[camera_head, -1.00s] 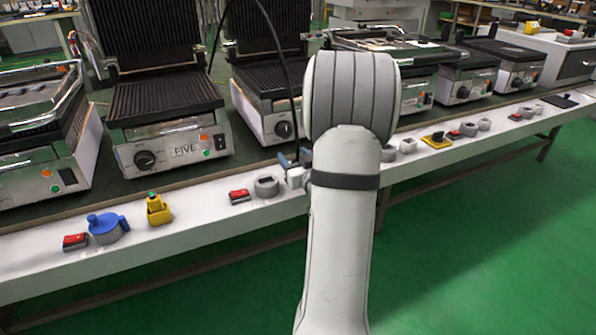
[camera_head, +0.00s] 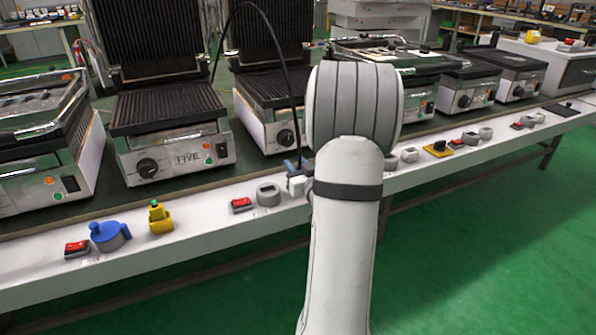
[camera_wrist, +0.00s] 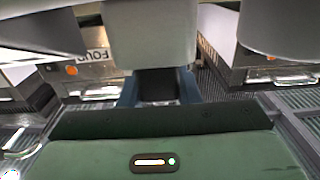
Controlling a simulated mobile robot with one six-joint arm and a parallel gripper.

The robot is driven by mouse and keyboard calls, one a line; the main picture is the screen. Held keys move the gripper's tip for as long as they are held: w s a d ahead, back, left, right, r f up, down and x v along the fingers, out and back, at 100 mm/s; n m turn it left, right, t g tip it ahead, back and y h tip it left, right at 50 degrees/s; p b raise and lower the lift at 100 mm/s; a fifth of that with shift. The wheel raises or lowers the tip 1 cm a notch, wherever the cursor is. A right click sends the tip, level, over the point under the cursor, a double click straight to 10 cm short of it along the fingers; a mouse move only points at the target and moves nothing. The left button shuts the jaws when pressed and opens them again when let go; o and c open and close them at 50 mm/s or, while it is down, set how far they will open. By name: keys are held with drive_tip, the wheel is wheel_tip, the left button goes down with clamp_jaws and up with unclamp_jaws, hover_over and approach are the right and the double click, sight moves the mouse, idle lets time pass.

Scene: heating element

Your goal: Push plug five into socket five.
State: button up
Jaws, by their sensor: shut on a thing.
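The grill labelled FIVE (camera_head: 187,158) stands on the bench at left. A black cable arches from behind it down to my gripper (camera_head: 298,170). My gripper is by the bench's front strip, partly behind my own arm. In the wrist view my gripper (camera_wrist: 159,92) has its blue fingers shut on a dark plug (camera_wrist: 157,84), mostly hidden by the gripper. A grey round socket (camera_head: 268,194) sits on the strip just left of the gripper, apart from it. A blue lidded socket (camera_head: 108,235) and a yellow socket (camera_head: 160,218) are further left. I cannot read any socket numbers.
Red switches (camera_head: 241,204) sit beside the sockets on the white strip (camera_head: 200,228). More sockets and a yellow piece (camera_head: 438,149) lie to the right. Other grills line the bench behind. A label reading FOUR (camera_wrist: 94,56) shows in the wrist view. Green floor in front is clear.

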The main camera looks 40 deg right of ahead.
wheel_tip(320, 180, up, 10)
drive_tip(key=p, duration=0.3)
drive_tip(key=shift+p, duration=0.4)
drive_tip(key=shift+d+f, duration=0.1)
drive_tip(key=shift+f, duration=0.05)
